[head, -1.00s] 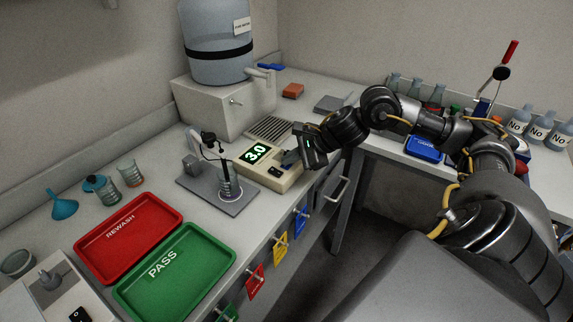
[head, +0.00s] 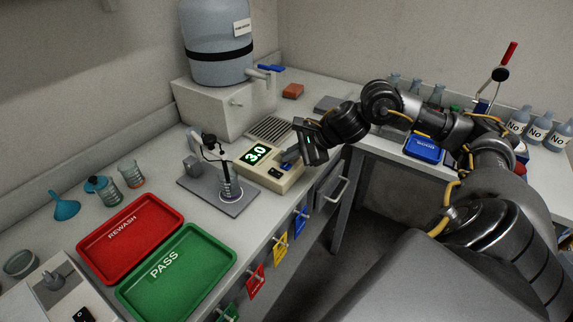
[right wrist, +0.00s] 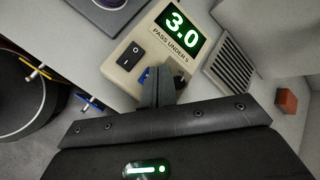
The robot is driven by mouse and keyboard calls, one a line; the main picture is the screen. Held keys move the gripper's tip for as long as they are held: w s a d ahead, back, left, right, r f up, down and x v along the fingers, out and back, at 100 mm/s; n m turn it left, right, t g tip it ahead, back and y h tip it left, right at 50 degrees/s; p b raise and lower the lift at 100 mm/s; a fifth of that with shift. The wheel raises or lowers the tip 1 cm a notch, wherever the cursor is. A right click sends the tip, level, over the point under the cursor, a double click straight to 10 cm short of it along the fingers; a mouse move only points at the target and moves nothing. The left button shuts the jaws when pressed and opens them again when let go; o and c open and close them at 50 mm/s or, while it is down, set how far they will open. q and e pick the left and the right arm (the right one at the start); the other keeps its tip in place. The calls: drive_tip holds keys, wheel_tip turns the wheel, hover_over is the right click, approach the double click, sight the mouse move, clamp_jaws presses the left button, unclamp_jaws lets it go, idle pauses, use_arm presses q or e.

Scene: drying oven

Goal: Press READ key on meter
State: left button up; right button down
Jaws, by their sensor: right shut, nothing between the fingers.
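The beige meter (head: 262,177) stands on the bench with its green display (head: 254,155) reading 3.0. In the right wrist view the meter (right wrist: 127,75) shows the text "PASS UNDER 5", a black rocker switch (right wrist: 131,56) and a blue key (right wrist: 147,76) partly hidden by my fingers. My right gripper (head: 288,157) is shut and empty, with its fingertips over the blue key; it also shows in the right wrist view (right wrist: 156,72). I cannot tell whether the tips touch the key. My left gripper is not in view.
A probe stand with a beaker (head: 229,188) is left of the meter. The red REWASH tray (head: 92,245) and green PASS tray (head: 222,262) lie at the front left. A grey grille (head: 270,130) and a water container (head: 217,65) are behind the meter.

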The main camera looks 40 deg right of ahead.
sight(290, 166)
drive_tip(key=shift+r+p, duration=1.65)
drive_tip(key=shift+r, duration=0.9)
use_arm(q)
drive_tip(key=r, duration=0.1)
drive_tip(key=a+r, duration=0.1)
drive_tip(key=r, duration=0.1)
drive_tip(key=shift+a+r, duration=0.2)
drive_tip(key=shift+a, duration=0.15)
use_arm(e)
drive_tip(key=shift+f, duration=0.1)
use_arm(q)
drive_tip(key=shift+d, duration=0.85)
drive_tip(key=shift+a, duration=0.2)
